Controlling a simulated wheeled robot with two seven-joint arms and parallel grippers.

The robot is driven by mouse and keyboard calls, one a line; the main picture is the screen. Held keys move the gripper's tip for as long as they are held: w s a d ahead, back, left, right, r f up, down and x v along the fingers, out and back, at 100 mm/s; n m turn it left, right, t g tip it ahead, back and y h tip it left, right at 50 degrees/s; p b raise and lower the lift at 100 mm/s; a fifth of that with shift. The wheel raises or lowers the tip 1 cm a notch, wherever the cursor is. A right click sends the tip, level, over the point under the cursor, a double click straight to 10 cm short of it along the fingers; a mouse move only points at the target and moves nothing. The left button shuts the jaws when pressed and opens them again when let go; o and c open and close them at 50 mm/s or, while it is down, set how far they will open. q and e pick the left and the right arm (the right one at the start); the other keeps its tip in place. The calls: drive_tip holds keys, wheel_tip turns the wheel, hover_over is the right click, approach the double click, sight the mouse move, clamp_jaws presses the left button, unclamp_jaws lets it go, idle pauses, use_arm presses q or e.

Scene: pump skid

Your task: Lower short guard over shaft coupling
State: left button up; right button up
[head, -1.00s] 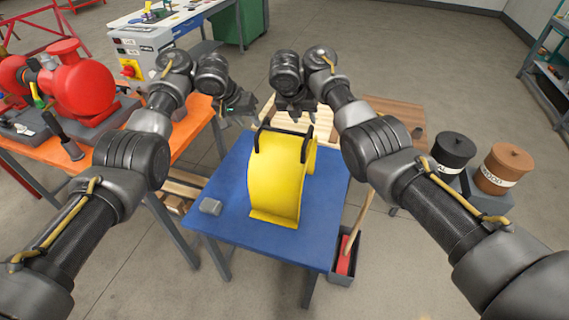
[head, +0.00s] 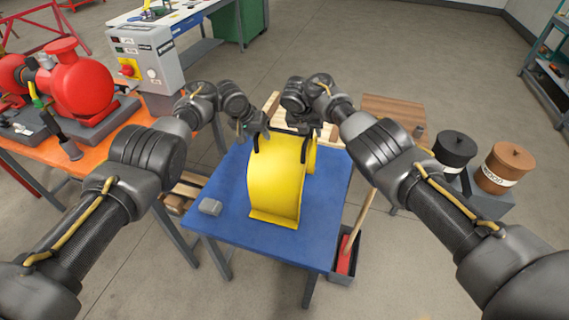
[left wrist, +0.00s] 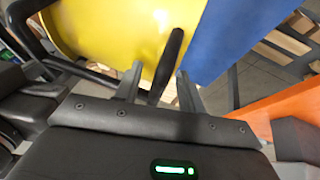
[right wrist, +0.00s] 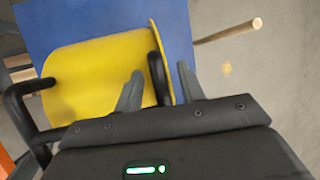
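A curved yellow guard (head: 274,190) stands on the blue table (head: 225,233), with a black handle on each side of its top. My left gripper (head: 257,132) is at the left handle; in the left wrist view its open fingers lie on either side of this handle (left wrist: 169,62). My right gripper (head: 302,124) is at the right handle; in the right wrist view its open fingers straddle that handle (right wrist: 157,76). Contact cannot be told for either. A red pump (head: 82,85) sits on the orange table at the left; the shaft coupling is not clearly distinguishable.
A grey block (head: 210,207) lies on the blue table left of the guard. A bin with a wooden handle (head: 344,262) is at the blue table's right. Black (head: 453,152) and brown (head: 505,168) pots stand further right.

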use_arm(q)
drive_tip(key=shift+c, duration=1.1)
use_arm(e)
drive_tip(key=shift+c, duration=1.1)
use_arm(q)
drive_tip(key=shift+s+r, duration=0.15)
clamp_jaws()
use_arm(e)
drive_tip(key=shift+s+r, duration=0.15)
clamp_jaws()
